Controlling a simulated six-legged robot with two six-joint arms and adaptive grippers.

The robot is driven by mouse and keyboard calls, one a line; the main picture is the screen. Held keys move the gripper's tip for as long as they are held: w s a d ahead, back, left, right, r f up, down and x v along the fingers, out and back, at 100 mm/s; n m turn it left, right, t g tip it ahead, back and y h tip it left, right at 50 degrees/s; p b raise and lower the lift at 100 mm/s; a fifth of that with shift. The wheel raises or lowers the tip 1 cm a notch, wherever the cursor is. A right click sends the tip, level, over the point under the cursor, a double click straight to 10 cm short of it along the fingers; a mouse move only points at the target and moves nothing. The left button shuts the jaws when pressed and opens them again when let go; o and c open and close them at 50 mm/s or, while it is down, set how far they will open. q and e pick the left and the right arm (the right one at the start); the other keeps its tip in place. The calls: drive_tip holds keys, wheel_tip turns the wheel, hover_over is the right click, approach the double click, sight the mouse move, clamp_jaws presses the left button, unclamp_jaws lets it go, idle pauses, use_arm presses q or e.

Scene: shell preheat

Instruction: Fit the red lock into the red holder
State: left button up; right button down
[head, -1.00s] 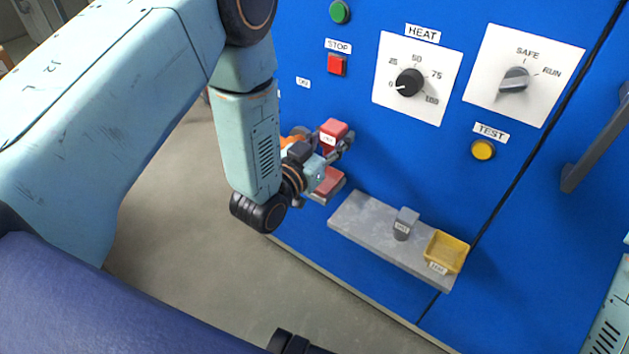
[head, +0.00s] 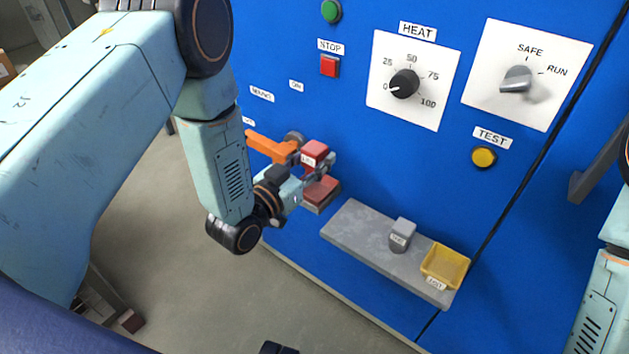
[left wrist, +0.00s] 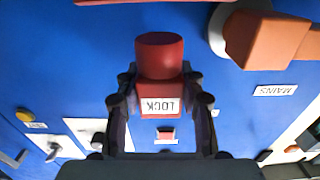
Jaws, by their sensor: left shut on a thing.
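The red lock (head: 314,151) is in my left gripper (head: 318,163), in front of the blue panel. In the left wrist view the lock (left wrist: 160,85) shows upside down, with its white LOCK label, between the two dark fingers (left wrist: 161,103), which are shut on it. The red holder (head: 321,191) appears to be the red-topped block just below the gripper in the head view. The lock is above it and looks apart from it. My wrist hides part of the holder's left side. My right gripper is out of view.
An orange handle (head: 268,147) on the panel is close to the left of the gripper; its MAINS label (left wrist: 275,91) shows in the wrist view. A grey shelf (head: 350,228) at the lower right bears a grey block (head: 402,235) and a yellow tray (head: 446,265). Knobs and buttons sit above.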

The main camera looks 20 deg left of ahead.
use_arm(q)
drive_tip(key=shift+w+f, duration=0.15)
drive_tip(key=shift+f, duration=0.5)
wheel_tip(320, 180, down, 3)
drive_tip(key=shift+f+b, duration=0.1)
drive_tip(key=shift+b, duration=0.7)
drive_tip(key=shift+d, duration=0.1)
drive_tip(key=shift+f, duration=0.1)
drive_tip(key=shift+f, duration=0.15)
drive_tip(key=o, duration=1.2)
